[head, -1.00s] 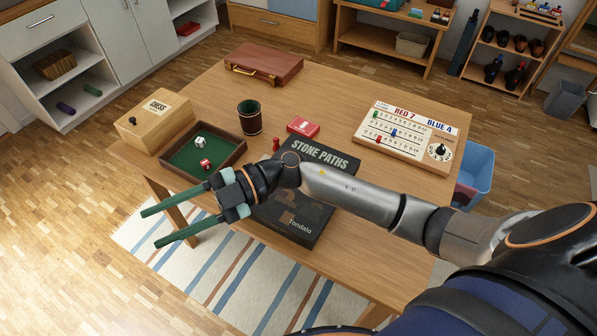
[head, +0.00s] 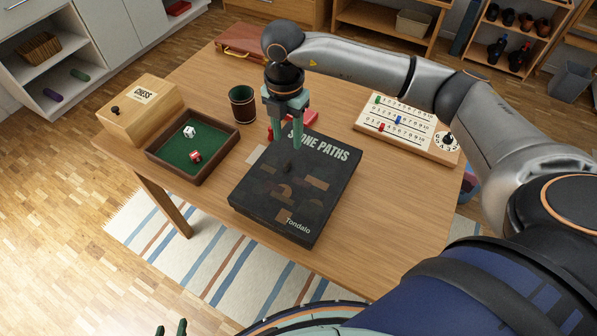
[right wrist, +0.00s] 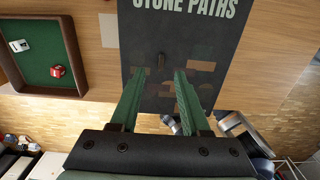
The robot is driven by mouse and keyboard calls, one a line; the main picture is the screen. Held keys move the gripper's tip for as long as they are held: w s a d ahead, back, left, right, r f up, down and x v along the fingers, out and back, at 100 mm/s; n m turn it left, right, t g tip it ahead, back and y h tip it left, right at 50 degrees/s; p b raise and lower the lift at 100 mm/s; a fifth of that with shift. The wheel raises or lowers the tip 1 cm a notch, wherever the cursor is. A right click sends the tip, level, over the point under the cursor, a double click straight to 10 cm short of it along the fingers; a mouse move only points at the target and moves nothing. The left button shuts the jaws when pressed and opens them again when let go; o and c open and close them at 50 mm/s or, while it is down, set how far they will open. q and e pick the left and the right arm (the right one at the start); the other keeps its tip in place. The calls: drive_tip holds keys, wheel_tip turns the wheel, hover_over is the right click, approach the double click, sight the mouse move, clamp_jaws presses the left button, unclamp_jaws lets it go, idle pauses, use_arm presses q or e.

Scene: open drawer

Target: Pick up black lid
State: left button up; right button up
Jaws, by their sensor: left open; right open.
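The black lid (head: 270,205) is the top of the flat dark game box marked "STONE PATHS", lying on the table in front of me.
A green-lined tray (head: 168,160) with two dice sits left of the box, near a dice cup (head: 242,104) and a wooden chess box (head: 140,112). A red card box partly shows behind my right gripper. A scoreboard (head: 412,125) stands at right. Table right of the lid is clear.

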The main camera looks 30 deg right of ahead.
sight(287, 162)
drive_tip(key=shift+f, duration=0.9)
drive_tip(key=shift+s+a+f+p, duration=0.1)
drive_tip(key=shift+s+f, duration=0.05)
drive_tip(key=shift+f, duration=0.75)
drive_tip(key=shift+s+a+f+p, duration=0.1)
drive_tip(key=shift+a+f, duration=0.05)
drive_tip(key=shift+f, duration=0.75)
drive_tip(key=shift+s+a+f+p, duration=0.1)
drive_tip(key=shift+s+f, duration=0.05)
drive_tip(key=shift+f, duration=0.75)
drive_tip(key=shift+c, duration=0.3)
clamp_jaws()
